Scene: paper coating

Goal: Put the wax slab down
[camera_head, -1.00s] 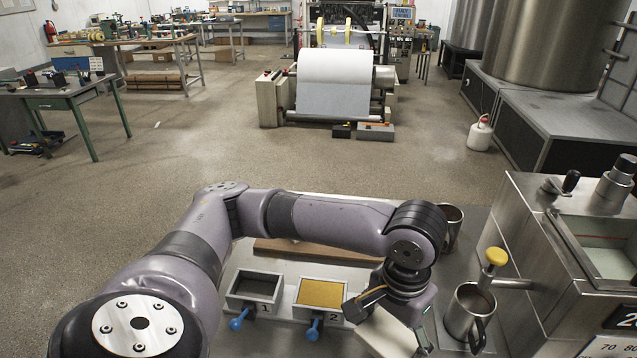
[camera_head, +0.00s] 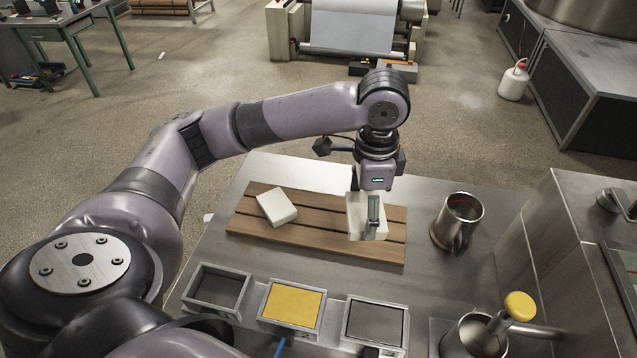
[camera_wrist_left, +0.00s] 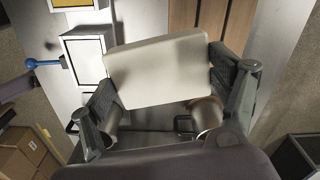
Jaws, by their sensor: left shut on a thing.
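My left gripper (camera_head: 368,212) is shut on a cream-white wax slab (camera_head: 355,224). In the head view the slab appears over the right part of a slatted wooden board (camera_head: 315,236); whether it touches the board I cannot tell. In the left wrist view the slab (camera_wrist_left: 158,70) sits between the two fingers, slightly tilted in the picture. Another white slab (camera_head: 277,207) lies on the left part of the board. My right gripper is not in view.
Three small trays stand in front of the board: a dark one (camera_head: 243,290), one with yellow contents (camera_head: 293,306) and a grey one (camera_head: 375,323). A metal mug (camera_head: 460,222) stands right of the board. A yellow-knobbed handle (camera_head: 519,306) projects at lower right.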

